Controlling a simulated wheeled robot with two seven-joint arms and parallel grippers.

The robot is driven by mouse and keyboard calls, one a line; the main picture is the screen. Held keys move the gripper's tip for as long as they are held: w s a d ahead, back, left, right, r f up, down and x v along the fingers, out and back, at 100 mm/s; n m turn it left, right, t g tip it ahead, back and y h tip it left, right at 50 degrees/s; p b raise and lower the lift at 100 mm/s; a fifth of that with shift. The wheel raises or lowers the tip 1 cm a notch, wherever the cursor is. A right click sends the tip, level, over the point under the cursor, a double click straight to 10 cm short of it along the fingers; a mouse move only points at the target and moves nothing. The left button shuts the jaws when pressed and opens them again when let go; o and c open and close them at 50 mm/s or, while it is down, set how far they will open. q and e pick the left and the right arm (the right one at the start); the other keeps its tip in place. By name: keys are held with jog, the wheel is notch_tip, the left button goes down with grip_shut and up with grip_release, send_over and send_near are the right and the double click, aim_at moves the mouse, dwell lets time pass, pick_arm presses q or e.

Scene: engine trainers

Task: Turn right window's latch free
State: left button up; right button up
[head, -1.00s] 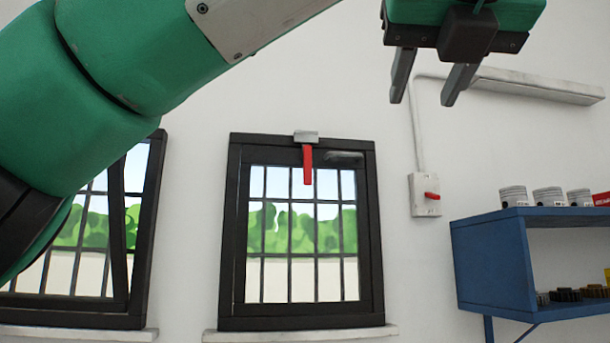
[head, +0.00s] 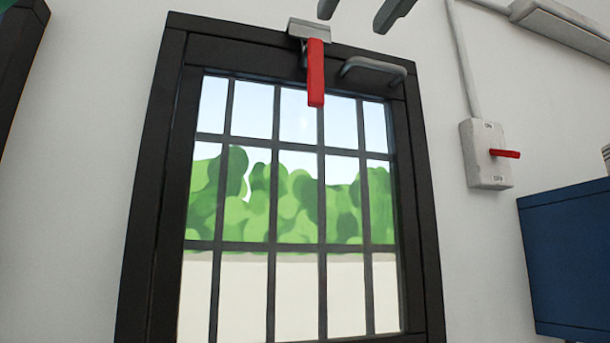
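The right window (head: 172,140) has a dark frame with a barred pane and appears shut. Its latch (head: 316,75) is a red lever hanging straight down from a grey bracket (head: 309,30) on the top frame bar. A grey handle (head: 373,68) sits on the sash right of the latch. My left gripper (head: 353,24) shows only as two grey fingertips at the top edge, spread apart with nothing seen between them. They appear above and right of the latch, not touching it. The rest of that gripper is cut off. My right gripper is out of view.
A grey switch box (head: 486,160) with a red lever and a conduit is on the wall at right. A blue shelf (head: 570,265) stands at lower right. A grey wall-mounted bar (head: 565,28) is at upper right.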

aim_at(317, 76)
pick_arm(q)
jog(key=p+x, duration=0.5)
jog(key=x, duration=0.6)
jog(key=shift+w+r, duration=0.2)
jog(key=shift+p+x, duration=0.45)
jog(key=shift+x, duration=0.5)
jog(key=shift+s+f, duration=0.1)
jog(key=shift+f, duration=0.05)
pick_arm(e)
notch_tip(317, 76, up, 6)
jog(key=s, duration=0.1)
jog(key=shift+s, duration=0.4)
pick_arm(q)
jog(key=shift+c, duration=0.2)
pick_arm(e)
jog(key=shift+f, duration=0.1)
pick_arm(q)
jog(key=shift+s, duration=0.1)
grip_shut()
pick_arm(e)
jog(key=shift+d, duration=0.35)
